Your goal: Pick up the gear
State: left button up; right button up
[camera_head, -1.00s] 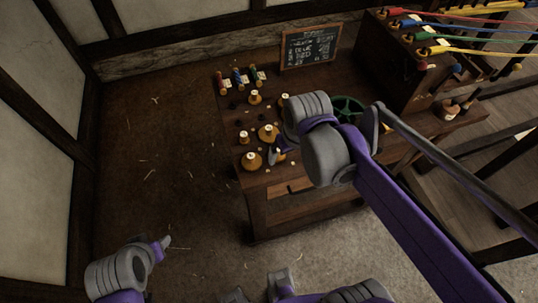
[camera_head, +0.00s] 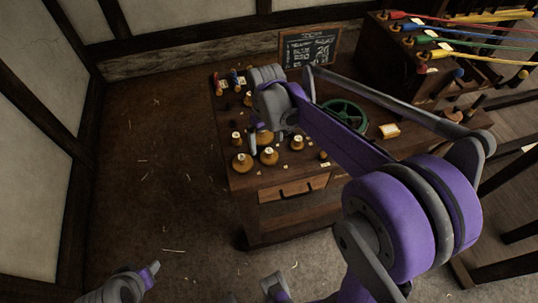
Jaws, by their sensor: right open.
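Several brass-yellow round pieces with pale tops stand on the wooden bench (camera_head: 245,182); I cannot tell which one is the gear. One brass piece (camera_head: 242,162) is at the front left corner, another (camera_head: 269,156) is right of it, and a smaller one (camera_head: 297,143) is further right. My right gripper (camera_head: 267,138) is open over the bench's left part, close above the brass pieces. Its wrist and fingers partly hide a brass piece between them; contact cannot be told. My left gripper (camera_head: 151,270) is low at the left, away from the bench; its jaws are unclear.
A green spoked wheel (camera_head: 345,113) lies behind my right arm. A chalkboard (camera_head: 309,47) stands at the back edge. A dark wooden block (camera_head: 398,62) with coloured ropes is at the back right. A drawer (camera_head: 292,187) is in the bench front. The floor at left is clear.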

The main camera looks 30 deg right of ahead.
aim_at(269, 150)
jog(key=f, duration=0.4)
jog(key=shift+s+d+f, duration=0.15)
jog(key=shift+s+f, duration=0.25)
jog(key=c, duration=1.3)
notch_tip(269, 150, up, 10)
jog(key=shift+r+p, duration=0.1)
jog(key=shift+p, duration=0.3)
jog(key=shift+r+p, duration=1.3)
jog(key=shift+r, duration=0.65)
